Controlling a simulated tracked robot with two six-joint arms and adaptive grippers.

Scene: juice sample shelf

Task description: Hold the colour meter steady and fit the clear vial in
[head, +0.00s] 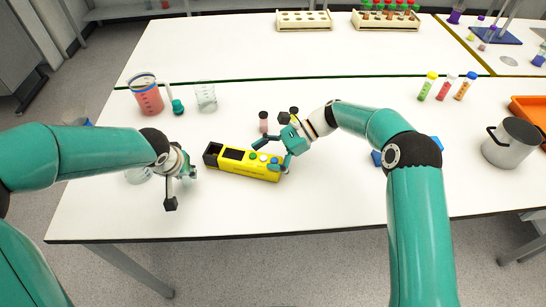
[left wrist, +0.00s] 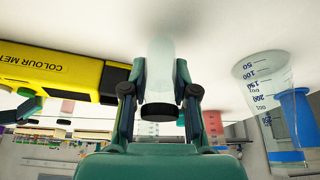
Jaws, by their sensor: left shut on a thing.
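The yellow colour meter (head: 232,166) lies on the white table in front of me, its dark end to the left and coloured buttons to the right. It also shows in the left wrist view (left wrist: 55,72). My left gripper (left wrist: 160,88) is shut on the clear vial (left wrist: 160,58), which has a black cap (left wrist: 160,111). In the head view my left gripper (head: 180,188) is left of the meter, apart from it; the vial is hard to make out there. My right gripper (head: 272,156) is open at the meter's right end, its fingers spread; I cannot tell whether they touch it.
A beaker of red liquid (head: 147,98), a small teal-based item (head: 177,106) and a clear beaker (head: 206,97) stand behind. A dark-capped vial (head: 263,122) stands close behind the meter. A steel pot (head: 512,145) is at right. The table's front strip is clear.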

